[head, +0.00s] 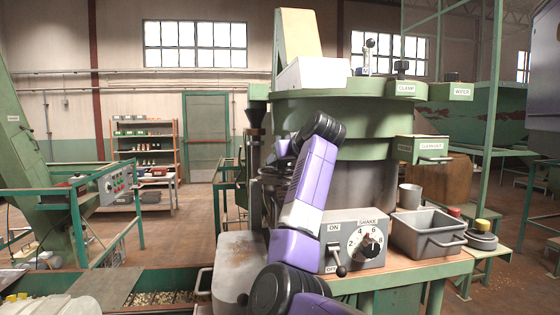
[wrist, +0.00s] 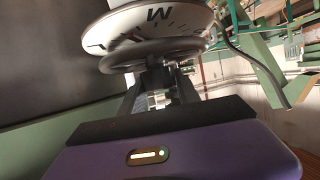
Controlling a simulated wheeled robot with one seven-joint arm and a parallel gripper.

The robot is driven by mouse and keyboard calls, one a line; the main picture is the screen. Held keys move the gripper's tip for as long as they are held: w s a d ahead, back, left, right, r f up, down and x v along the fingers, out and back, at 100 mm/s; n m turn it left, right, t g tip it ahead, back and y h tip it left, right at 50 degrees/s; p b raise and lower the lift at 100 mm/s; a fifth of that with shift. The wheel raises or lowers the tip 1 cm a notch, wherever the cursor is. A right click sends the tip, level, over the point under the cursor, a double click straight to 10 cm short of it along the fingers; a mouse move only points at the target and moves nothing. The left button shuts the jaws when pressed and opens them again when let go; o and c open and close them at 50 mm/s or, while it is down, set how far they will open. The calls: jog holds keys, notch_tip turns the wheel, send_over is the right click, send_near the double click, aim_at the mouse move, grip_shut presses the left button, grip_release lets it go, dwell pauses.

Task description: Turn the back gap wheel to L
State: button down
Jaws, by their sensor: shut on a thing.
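A pale round gap wheel (wrist: 150,28) with a dark letter that looks like M and several tick marks fills the top of the wrist view. A grey rim or second disc (wrist: 155,57) sits just below its face. My gripper (wrist: 157,84) is shut on the wheel's near side, its dark fingers reaching up to the rim. No L shows on the visible part of the face. In the head view my purple arm reaches to the left side of the green machine (head: 345,115) and hides most of the wheel area and my gripper.
A grey box (head: 354,240) with an ON/OFF lever and a SHAKE dial stands on the machine's bench, right of my arm. A grey bin (head: 428,234) is beside it. A cable (wrist: 255,62) curves right of the wheel.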

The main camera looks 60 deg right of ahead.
dwell(0.4)
jog(key=c, duration=0.9)
grip_release()
jog(key=shift+b+v, duration=1.4)
jog(key=shift+v, duration=2.5)
jog(key=shift+d, duration=0.1)
